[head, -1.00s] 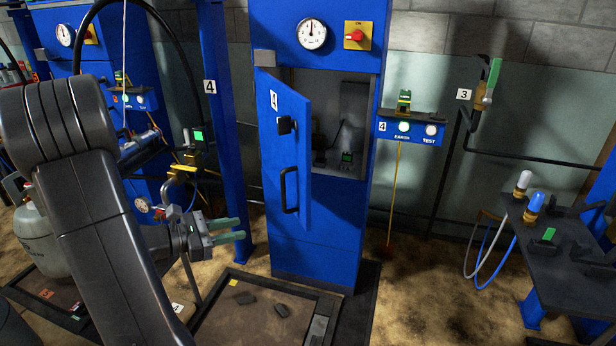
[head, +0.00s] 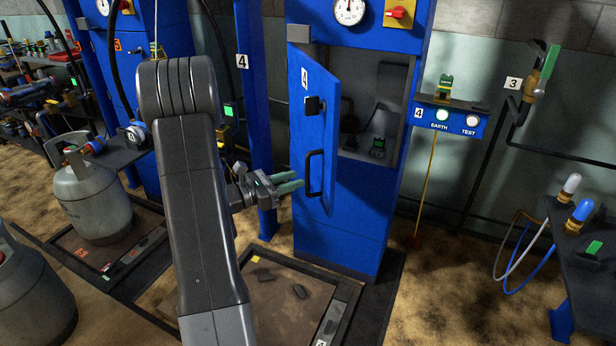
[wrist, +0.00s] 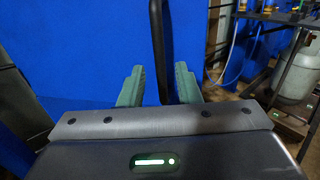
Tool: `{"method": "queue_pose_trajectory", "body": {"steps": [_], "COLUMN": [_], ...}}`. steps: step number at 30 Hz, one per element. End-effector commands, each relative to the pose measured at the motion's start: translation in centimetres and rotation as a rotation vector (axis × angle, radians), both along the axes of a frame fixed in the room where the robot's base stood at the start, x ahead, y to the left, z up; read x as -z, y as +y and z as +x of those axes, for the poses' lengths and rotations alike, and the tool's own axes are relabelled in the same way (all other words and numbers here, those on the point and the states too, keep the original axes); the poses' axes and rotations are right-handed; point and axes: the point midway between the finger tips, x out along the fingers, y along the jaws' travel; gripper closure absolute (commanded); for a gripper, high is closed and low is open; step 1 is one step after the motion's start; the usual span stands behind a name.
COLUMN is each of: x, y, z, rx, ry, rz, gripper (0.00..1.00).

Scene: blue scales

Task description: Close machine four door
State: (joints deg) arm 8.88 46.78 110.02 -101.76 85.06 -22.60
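The blue door (head: 312,130) of machine four carries a "4" label, a black latch and a black bar handle (head: 314,174). It stands ajar, hinged at its left side or swung out from the blue cabinet (head: 340,235), with the dark interior showing to its right. My gripper (head: 292,183) is just left of the handle in the head view, its green fingers pointing at it. In the wrist view my gripper (wrist: 158,88) is open, and the black handle (wrist: 160,50) stands upright between the two fingers. Whether it touches a finger I cannot tell.
A platform (head: 272,280) with dark pads lies on the floor before the cabinet. A blue EARTH/TEST box (head: 448,120) is right of the cabinet. A grey gas cylinder (head: 88,200) stands at left. A dark bench (head: 590,260) is at right, with free floor between.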

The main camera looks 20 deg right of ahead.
Motion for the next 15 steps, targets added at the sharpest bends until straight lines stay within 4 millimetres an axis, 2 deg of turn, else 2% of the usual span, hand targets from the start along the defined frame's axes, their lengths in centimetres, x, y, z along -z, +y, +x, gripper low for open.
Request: {"method": "queue_pose_trajectory", "body": {"steps": [1,6,15], "x": [0.1,0.1,0.0], "y": [-1.0,-3.4,-5.3], "z": [0.0,0.2,0.3], "rx": [0.004,0.003,0.001], "ry": [-0.002,-0.001,0.0], "rz": [0.0,0.001,0.001], "gripper": [0.7,0.7,0.7]}}
